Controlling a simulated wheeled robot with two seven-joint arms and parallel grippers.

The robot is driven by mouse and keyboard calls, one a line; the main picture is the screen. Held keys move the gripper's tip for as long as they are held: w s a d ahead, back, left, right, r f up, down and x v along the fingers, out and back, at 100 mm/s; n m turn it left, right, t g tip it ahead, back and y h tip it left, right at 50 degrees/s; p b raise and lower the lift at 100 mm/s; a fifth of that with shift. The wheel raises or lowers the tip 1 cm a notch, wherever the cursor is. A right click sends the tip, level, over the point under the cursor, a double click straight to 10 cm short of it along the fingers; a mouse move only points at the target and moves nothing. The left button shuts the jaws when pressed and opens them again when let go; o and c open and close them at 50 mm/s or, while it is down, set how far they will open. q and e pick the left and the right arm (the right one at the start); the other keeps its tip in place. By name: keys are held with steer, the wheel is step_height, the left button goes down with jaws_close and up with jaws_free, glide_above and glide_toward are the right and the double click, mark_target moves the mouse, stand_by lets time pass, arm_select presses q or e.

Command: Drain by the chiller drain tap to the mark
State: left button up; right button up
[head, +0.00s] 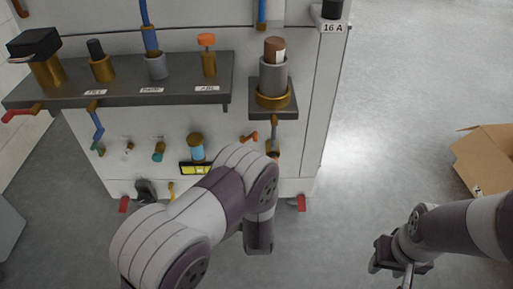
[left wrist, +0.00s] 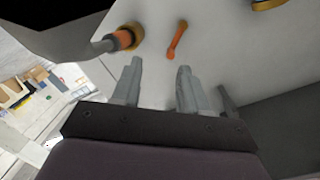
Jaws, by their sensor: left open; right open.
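A small orange lever tap (head: 250,137) sits low on the front of the white cabinet. It shows in the left wrist view (left wrist: 177,38) as an orange lever on the pale panel. A hanging grey pipe with an orange and gold end (left wrist: 125,38) is to its left there. I cannot read which tap is the chiller drain. My left gripper (left wrist: 160,72) is open and empty, its fingertips below the lever in that view and apart from it. In the head view my left arm hides it. My right gripper (head: 390,268) is open and empty over the floor.
A dark shelf (head: 130,99) with labelled fittings juts from the cabinet (head: 305,130). Below it are a blue-bodied fitting (head: 196,150) and a yellow and black gauge (head: 187,168), partly behind my arm. A cardboard box (head: 485,155) stands right. The floor between is clear.

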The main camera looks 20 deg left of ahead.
mark_target(255, 140)
arm_select(q)
steer(key=shift+m+t+y, duration=0.3)
steer(key=shift+m+t, duration=0.1)
steer(key=shift+t, duration=0.2)
steer(key=b+x, duration=0.1)
steer(key=x, duration=0.3)
steer(key=r+b+x, duration=0.1)
steer(key=b+x, duration=0.1)
steer(key=x, duration=0.2)
steer(key=r+b+x, duration=0.1)
steer(key=b+x, duration=0.1)
steer(key=x, duration=0.3)
steer(key=shift+s+a+r, duration=0.1)
jaws_close()
